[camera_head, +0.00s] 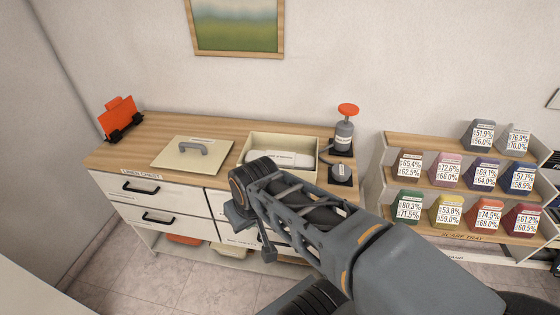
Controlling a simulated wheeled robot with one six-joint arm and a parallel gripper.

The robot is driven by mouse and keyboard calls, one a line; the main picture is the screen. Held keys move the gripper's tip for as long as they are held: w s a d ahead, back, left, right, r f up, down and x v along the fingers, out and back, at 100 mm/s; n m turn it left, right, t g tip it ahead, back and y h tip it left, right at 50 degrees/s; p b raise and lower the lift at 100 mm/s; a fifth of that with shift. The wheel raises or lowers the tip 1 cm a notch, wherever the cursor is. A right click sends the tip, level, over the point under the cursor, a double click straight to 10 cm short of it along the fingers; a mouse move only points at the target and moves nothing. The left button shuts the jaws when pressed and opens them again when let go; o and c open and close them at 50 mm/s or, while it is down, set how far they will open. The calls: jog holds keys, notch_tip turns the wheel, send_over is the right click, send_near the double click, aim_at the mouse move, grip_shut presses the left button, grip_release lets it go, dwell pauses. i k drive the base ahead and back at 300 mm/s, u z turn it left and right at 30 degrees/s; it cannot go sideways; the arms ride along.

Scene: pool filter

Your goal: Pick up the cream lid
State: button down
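The cream lid (170,157) is a flat, square panel with a grey arched handle (192,148) on top. My arm reaches in from the lower right. The gripper is small and partly hidden by my own wrist, so I cannot tell whether its fingers are open or shut.
An open cream box (256,140) holding a white object (284,158) stands right of the lid. A grey pump with a red knob (346,112) stands at the right end. A red item in a black holder (119,118) is at left. A tiered rack (395,147) stands further right.

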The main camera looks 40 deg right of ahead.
aim_at(188, 154)
jog(key=z, duration=0.15)
jog(key=k, duration=0.35)
jog(key=u, duration=1.6)
jog(key=i, duration=1.25)
jog(key=z, duration=0.85)
jog(key=i, duration=0.9)
jog(key=z, duration=1.05)
jog(key=i, duration=0.2)
jog(key=z, duration=0.2)
